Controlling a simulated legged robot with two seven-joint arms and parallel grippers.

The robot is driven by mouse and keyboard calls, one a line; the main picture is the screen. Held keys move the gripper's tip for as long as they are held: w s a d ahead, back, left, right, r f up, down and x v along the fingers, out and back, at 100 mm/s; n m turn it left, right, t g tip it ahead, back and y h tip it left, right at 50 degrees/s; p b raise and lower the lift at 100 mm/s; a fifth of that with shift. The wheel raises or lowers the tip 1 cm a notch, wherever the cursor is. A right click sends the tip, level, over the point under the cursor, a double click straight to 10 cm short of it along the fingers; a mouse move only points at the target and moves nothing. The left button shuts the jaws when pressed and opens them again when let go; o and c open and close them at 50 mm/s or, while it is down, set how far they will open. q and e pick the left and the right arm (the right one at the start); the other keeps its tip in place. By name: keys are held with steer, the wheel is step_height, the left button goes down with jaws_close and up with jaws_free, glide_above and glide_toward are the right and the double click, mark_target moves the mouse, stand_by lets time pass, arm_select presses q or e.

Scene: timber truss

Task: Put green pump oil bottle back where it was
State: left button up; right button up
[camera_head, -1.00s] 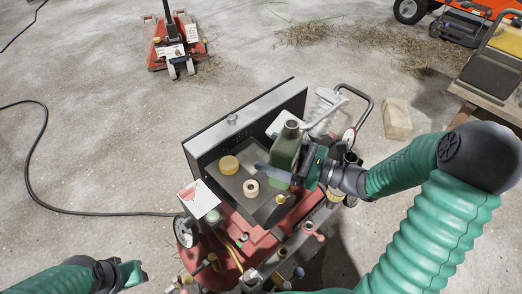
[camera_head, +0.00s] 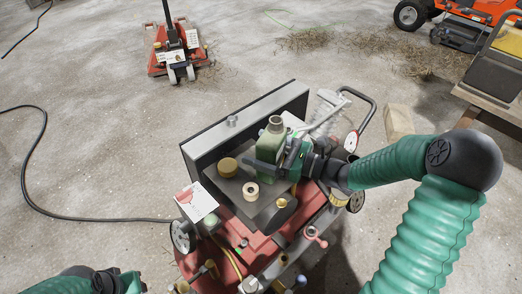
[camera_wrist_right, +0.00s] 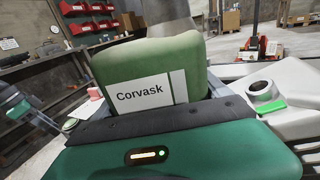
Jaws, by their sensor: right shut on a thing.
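The green pump oil bottle (camera_head: 272,140) is upright over the dark top of the red machine (camera_head: 255,241). In the right wrist view the bottle (camera_wrist_right: 150,58) shows a white label reading "Corvask". My right gripper (camera_head: 274,164) is shut on the bottle, its dark fingers around the lower part. The bottle's base is hidden, so I cannot tell whether it touches the surface below. My left gripper (camera_head: 128,284) is at the bottom left, partly cut off, away from the bottle; its fingers are not clear.
On the machine are a yellow-brown cap (camera_head: 228,167), a pale ring (camera_head: 251,190), a white-red card (camera_head: 196,203) and a dial (camera_head: 182,236). A grey panel (camera_head: 246,121) stands behind. A box (camera_head: 398,121) lies right. Open floor is left, with a black cable (camera_head: 27,170).

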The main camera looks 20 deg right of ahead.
mark_target(281, 154)
steer(key=o, duration=1.9)
steer(key=shift+s+d, duration=0.25)
steer(key=p+v, duration=0.3)
steer(key=v, duration=0.7)
steer(key=shift+s+d+r, duration=0.1)
steer(key=shift+s+d, duration=0.15)
steer(key=shift+s, duration=0.05)
steer(key=shift+s+d, duration=0.15)
steer(key=shift+s, duration=0.15)
